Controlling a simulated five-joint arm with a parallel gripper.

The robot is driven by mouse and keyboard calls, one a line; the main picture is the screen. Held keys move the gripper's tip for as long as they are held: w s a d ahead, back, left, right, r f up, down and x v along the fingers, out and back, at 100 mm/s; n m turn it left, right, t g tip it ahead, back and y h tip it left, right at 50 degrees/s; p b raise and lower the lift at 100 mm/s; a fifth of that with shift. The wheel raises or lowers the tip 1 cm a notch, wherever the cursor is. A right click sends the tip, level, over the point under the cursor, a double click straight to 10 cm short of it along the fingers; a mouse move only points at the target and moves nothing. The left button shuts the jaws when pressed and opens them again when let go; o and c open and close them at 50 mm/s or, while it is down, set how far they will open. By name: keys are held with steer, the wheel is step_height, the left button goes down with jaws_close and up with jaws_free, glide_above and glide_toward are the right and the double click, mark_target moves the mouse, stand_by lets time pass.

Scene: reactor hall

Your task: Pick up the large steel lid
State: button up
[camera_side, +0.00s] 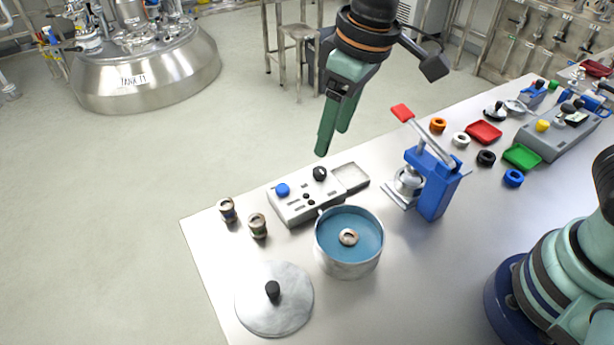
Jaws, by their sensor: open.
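The large steel lid (292,307) is a flat round disc with a black knob (272,289) standing at its middle. It lies on the steel table near the table's front left edge. The steel pot (347,268) stands open just to the right of the lid, with blue liquid and a small ring-shaped piece (348,237) inside. My gripper (330,150) has green fingers pointing down, with a gap between them. It is open and empty, well above the table's far edge, up and to the right of the lid in the picture.
A grey control box (290,207) with knobs sits behind the pot. Two small metal cylinders (228,209) (258,226) stand behind the lid. A blue press (432,187) with a red-handled lever stands right of the pot. Coloured rings and trays (484,132) lie farther right.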

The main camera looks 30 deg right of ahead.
mark_target(272, 287)
steer(key=s+a+f+n+g+h, duration=0.1)
steer(key=s+a+f+n, duration=0.2)
steer(key=a, duration=0.4)
steer(key=s+a+f+n+g, duration=0.1)
steer(key=s+a+f, duration=0.2)
steer(key=a+f, duration=0.35)
steer(key=f, duration=0.3)
steer(key=a+f, duration=0.1)
steer(key=f, duration=0.6)
steer(key=shift+s+a+f, duration=0.15)
steer(key=shift+s+f, duration=0.05)
jaws_close()
